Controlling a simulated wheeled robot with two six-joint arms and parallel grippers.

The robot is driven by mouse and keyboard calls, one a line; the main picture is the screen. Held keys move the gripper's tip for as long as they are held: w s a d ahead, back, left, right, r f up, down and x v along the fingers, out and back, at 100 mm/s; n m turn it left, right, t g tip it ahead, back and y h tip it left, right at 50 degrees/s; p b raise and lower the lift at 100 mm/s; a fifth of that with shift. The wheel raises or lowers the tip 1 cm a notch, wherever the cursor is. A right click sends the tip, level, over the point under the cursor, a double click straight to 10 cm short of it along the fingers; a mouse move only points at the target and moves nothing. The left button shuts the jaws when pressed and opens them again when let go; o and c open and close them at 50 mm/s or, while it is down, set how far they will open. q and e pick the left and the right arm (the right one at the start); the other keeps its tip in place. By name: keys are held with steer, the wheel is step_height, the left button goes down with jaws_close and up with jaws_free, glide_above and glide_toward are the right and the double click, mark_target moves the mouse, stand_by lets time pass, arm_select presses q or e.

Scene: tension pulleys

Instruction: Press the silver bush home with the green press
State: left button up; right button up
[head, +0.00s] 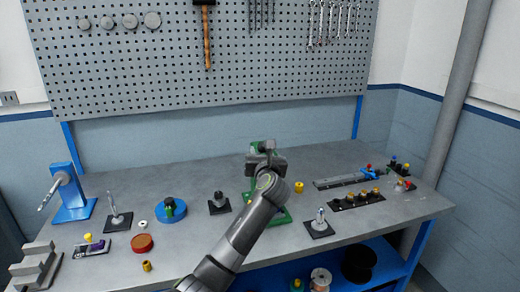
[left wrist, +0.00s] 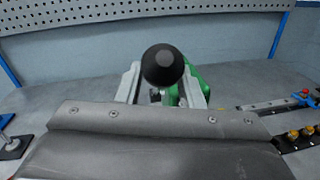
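The green press (head: 262,146) stands near the middle of the bench, largely hidden behind my left arm and hand. It also shows in the left wrist view (left wrist: 190,84), beyond a black ball knob (left wrist: 163,66). My left gripper (head: 266,160) is at the press. In the left wrist view its two fingers (left wrist: 162,78) stand apart, one on each side of the knob. I cannot tell whether they touch it. I cannot make out the silver bush for certain; the press's working area is hidden. My right gripper is out of view.
A silver upright part on a black plate (head: 319,226) stands right of my arm. A blue stand (head: 70,195), a red-brown disc (head: 142,243) and a blue round base (head: 171,212) are on the left. Racks with small coloured parts (head: 357,200) are on the right. A pegboard (head: 180,70) rises behind.

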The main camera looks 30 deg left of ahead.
arm_select(q)
steer(key=shift+w+a, duration=0.4)
steer(key=shift+w, duration=0.05)
steer(key=shift+c, duration=0.2)
jaws_close()
